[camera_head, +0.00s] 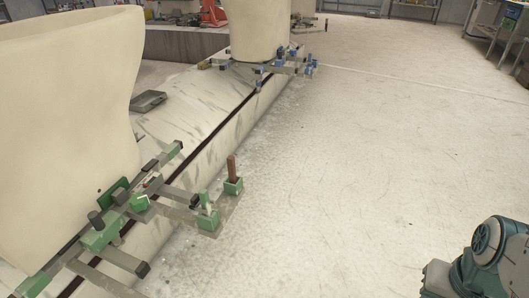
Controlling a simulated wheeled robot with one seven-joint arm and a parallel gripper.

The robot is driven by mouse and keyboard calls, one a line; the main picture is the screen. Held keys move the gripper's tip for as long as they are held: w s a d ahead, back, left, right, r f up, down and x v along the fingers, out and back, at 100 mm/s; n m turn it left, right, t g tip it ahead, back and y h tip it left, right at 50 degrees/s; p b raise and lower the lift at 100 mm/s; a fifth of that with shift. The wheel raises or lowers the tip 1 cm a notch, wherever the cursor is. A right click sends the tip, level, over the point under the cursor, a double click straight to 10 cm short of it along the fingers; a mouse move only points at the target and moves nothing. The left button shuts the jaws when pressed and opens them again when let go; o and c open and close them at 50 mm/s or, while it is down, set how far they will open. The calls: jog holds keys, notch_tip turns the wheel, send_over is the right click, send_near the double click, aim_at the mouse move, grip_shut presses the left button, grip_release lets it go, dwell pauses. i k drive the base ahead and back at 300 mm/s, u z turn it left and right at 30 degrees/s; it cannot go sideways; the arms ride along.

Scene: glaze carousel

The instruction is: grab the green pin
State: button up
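Several green parts sit on the grey metal frame (178,212) beside the large cream vessel at the left. One is a green block (233,186) with an upright brown peg (231,167) standing in it, at the frame's right end. Just left of it and nearer is another green block (208,219) with a paler green upright piece on top. A smaller green piece (139,202) lies further left on the frame. I cannot tell which of these is the green pin. My teal arm shows at the lower right, well apart from the frame; my gripper's fingers do not show.
A large cream vessel (65,130) stands at the left on a long pale plinth (190,115) with a dark groove. A second vessel (258,28) stands further back, beside a blue-fitted frame (285,67). The pale floor (370,150) at the centre and right is clear.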

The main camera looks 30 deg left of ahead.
aim_at(203, 194)
jog(key=u, duration=0.65)
jog(key=i, duration=0.9)
jog(key=u, duration=1.35)
jog(key=i, duration=0.3)
jog(key=u, duration=0.15)
